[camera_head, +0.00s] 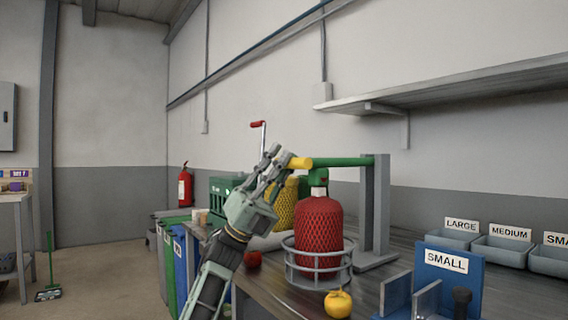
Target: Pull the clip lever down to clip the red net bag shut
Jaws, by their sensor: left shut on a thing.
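The clip lever (340,162) is a green bar, about level, running left from a grey upright post (375,205) to a yellow grip (300,163). My left gripper (284,163) is shut on the yellow grip at its left end. The red net bag (320,228) stands upright and full below the lever, inside a grey wire ring holder (318,287). A green clip head (318,177) sits at the neck of the bag, under the bar. My right gripper is not in view.
A yellow net bag (283,207) and a green crate (222,193) stand behind my left arm. A red fruit (252,259) and a yellow fruit (338,303) lie near the holder. A blue SMALL sign (447,268) and grey trays (502,249) stand at right.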

